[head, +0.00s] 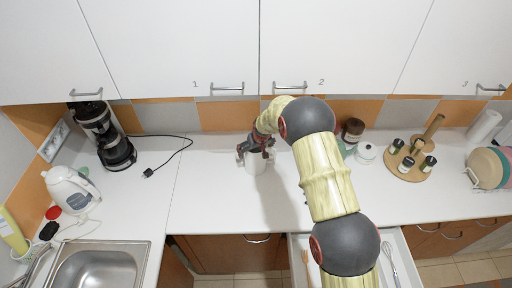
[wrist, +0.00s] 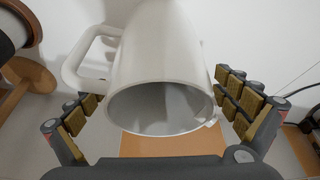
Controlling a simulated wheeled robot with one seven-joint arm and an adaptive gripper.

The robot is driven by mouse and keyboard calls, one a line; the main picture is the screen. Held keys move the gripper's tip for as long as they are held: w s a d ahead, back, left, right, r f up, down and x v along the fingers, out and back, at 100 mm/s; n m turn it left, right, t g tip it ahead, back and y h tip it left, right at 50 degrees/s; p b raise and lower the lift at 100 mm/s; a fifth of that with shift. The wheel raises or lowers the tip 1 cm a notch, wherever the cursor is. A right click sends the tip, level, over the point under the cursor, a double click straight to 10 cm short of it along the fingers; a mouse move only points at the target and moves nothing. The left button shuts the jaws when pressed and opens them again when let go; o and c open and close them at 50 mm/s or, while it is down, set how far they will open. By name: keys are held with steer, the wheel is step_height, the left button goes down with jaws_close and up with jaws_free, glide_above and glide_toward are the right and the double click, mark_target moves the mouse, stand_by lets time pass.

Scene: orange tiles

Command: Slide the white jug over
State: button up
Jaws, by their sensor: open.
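The white jug (head: 255,163) stands on the white counter below my gripper (head: 256,148), which partly hides it in the head view. In the wrist view the white jug (wrist: 165,65) fills the middle, with its open mouth towards the camera and its handle on the left. The padded fingers of my gripper are spread on either side of it. A gap shows on the right; on the left the handle lies close to the finger, and I cannot tell whether they touch.
A coffee maker (head: 113,145) with a loose cord and a white kettle (head: 70,189) stand on the left. To the right are a brown-lidded jar (head: 352,130), a white lidded pot (head: 366,153) and a round wooden rack (head: 410,166). An open drawer (head: 408,270) juts out in front.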

steer(key=shift+x, duration=0.95)
steer(key=shift+c, duration=0.8)
steer(key=c, duration=1.5)
steer(key=shift+o, duration=0.2)
steer(key=shift+s, duration=0.1)
